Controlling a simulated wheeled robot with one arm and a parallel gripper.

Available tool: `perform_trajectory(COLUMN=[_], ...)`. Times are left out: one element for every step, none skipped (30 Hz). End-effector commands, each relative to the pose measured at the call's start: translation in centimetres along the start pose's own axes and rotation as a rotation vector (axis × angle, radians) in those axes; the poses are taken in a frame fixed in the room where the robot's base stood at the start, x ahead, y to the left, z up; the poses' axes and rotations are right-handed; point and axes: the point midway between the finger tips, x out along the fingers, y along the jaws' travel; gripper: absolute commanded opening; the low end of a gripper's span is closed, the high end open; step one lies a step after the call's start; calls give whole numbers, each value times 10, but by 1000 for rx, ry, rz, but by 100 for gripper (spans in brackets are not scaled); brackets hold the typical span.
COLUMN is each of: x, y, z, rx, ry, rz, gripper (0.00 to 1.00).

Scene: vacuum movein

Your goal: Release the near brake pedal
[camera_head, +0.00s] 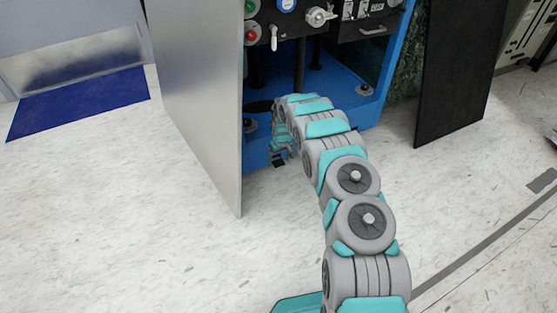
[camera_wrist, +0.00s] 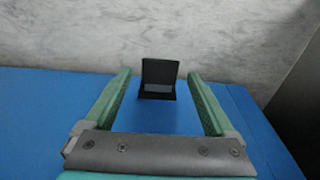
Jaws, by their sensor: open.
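The brake pedal (camera_wrist: 159,77) is a small black tab in the wrist view, sticking out past the edge of the blue machine base (camera_wrist: 50,112). A greyish strip crosses its lower part. My gripper (camera_wrist: 160,74) is open, with one green finger on each side of the pedal. Gaps show between the pedal and both fingers. Whether the fingertips reach the pedal in depth is hard to tell. In the head view my arm reaches to the front left corner of the blue base (camera_head: 258,153), where the gripper and pedal are small and mostly hidden.
A tall grey panel (camera_head: 200,90) stands close left of my gripper. A black panel (camera_head: 455,75) stands to the right. Knobs and switches (camera_head: 318,16) sit on the machine above. Pale floor (camera_head: 120,220) is clear at the front left. A blue mat (camera_head: 80,100) lies farther left.

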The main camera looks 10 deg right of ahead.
Motion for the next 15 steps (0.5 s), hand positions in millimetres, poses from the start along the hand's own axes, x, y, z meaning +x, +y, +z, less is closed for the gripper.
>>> perform_trajectory(x=[-5,-7,-11,-15,-18,-23,-27,-32,-38,-44,-49,-55,-59,-63,-66], y=[0,0,0,0,0,0,0,0,0,0,-1,-1,-1,-1,-1], z=[0,-1,-1,-1,0,0,0,-1,-1,-2,-2,-2,-2,-2,-2], rx=[0,0,-1,-1,-1,-2,-2,-2,-2,-1,-1,-1,-1,-1,-1], ry=[1,1,1,1,1,0,1,1,2,3,4,5,5,4,3], rz=[1,1,1,1,1,1,1,1,1,1,2,2,2,1,1], gripper=[90,90,90,90,90,90,90,90,90,90,90,90,90,90,90])
